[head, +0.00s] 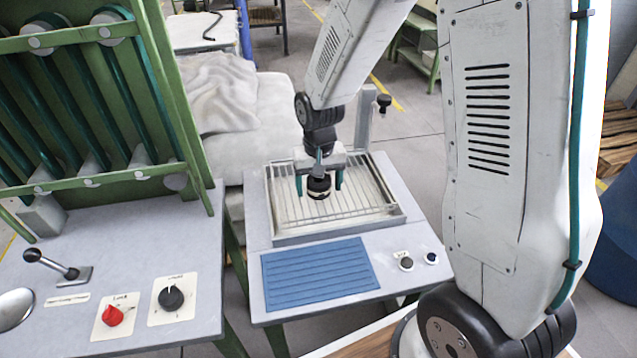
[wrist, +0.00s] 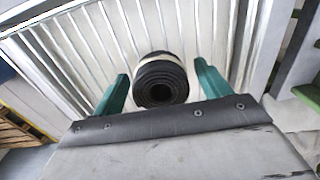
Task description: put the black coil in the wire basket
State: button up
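The black coil (head: 318,187) is a short dark roll with a pale band round it. In the wrist view the coil (wrist: 160,82) sits between my two green fingers, with a visible gap on each side. My gripper (head: 319,190) points down over the wire basket (head: 340,230), a shallow metal frame with thin parallel wires. My gripper is open around the coil. The basket's wires also show behind the coil in the wrist view (wrist: 75,50). I cannot tell for sure whether the coil's underside touches the wires.
A blue ribbed mat (head: 318,273) lies in front of the basket, with two black knobs (head: 406,263) to its right. A grey panel with a lever, a red knob (head: 112,315) and a black knob stands left. A green frame (head: 100,110) rises behind it.

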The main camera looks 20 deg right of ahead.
jog(key=shift+r, duration=0.1)
notch_tip(320, 180, up, 12)
jog(key=s+d+r, duration=0.1)
jog(key=s+r, duration=0.2)
jog(key=s, duration=0.5)
jog(key=s+d+r+n, duration=0.1)
jog(key=s+r, duration=0.3)
jog(key=s, duration=0.4)
jog(key=s+r+n+t, duration=0.1)
jog(key=s+r, duration=0.2)
jog(key=s, duration=0.6)
jog(key=shift+d+r, duration=0.3)
jog(key=shift+d, duration=0.1)
